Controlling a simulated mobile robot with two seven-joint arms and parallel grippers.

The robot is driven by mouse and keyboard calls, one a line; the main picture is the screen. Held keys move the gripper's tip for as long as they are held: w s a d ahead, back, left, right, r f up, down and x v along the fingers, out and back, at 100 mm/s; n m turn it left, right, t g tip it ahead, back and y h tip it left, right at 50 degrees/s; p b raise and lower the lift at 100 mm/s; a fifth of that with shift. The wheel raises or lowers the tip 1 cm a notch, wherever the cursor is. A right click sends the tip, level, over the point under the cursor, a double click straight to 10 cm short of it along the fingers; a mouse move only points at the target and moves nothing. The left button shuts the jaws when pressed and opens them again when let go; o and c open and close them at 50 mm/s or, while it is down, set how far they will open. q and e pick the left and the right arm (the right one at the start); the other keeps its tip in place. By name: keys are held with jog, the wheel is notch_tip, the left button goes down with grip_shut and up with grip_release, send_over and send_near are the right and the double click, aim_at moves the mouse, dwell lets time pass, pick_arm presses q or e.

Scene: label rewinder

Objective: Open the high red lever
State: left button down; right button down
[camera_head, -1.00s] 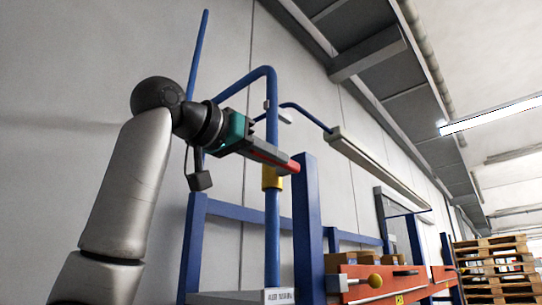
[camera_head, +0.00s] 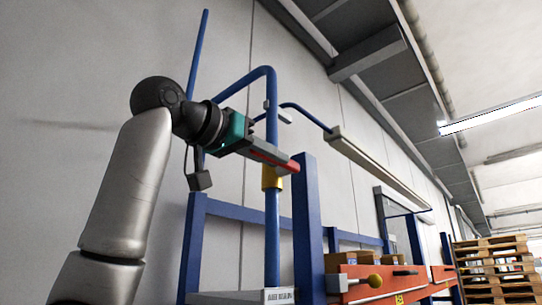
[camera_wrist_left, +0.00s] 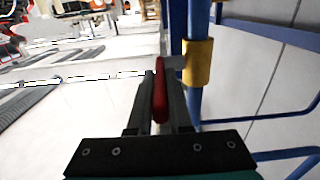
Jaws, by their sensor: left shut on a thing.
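The red lever (camera_head: 268,156) sits high on a vertical blue pipe (camera_head: 272,235), at a yellow valve body (camera_head: 271,177). My left gripper (camera_head: 285,163) reaches in from the left at the lever's height and is shut on it. In the left wrist view the red lever (camera_wrist_left: 160,92) lies lengthwise between the two fingers of my left gripper (camera_wrist_left: 164,100). The yellow valve body (camera_wrist_left: 197,62) is just right of the fingertips, on the blue pipe. The fingers partly hide the lever in the head view. My right gripper is not in view.
A blue post (camera_head: 307,225) stands right of the pipe, close to the fingertips. A sign (camera_head: 279,296) is at the pipe's foot. Stacked pallets (camera_head: 492,265) stand at far right. The wall is behind.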

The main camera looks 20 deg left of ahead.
aim_at(289, 170)
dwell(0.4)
pick_arm(q)
jog(key=shift+f+b, duration=0.3)
jog(key=shift+b, duration=0.5)
jog(key=f+t+b, duration=0.1)
jog(key=t+b, duration=0.1)
jog(key=b, duration=0.1)
jog(key=f+t+h+b, duration=0.1)
jog(key=t+b, duration=0.1)
jog(key=b, duration=0.1)
jog(key=shift+w+d+f, duration=0.1)
jog(key=shift+w+f, duration=0.15)
jog(key=shift+w, duration=0.05)
jog(key=shift+w+d+f+t+h+b, duration=0.15)
jog(key=shift+t+h+b, duration=0.2)
jog(key=shift+t+b, duration=0.3)
jog(key=shift+w+a+f+t+h+b, duration=0.15)
jog(key=shift+t+h+b, duration=0.2)
jog(key=shift+t+b, duration=0.25)
jog(key=shift+d, duration=0.1)
jog(key=c, duration=0.8)
grip_release()
jog(key=shift+c, duration=0.2)
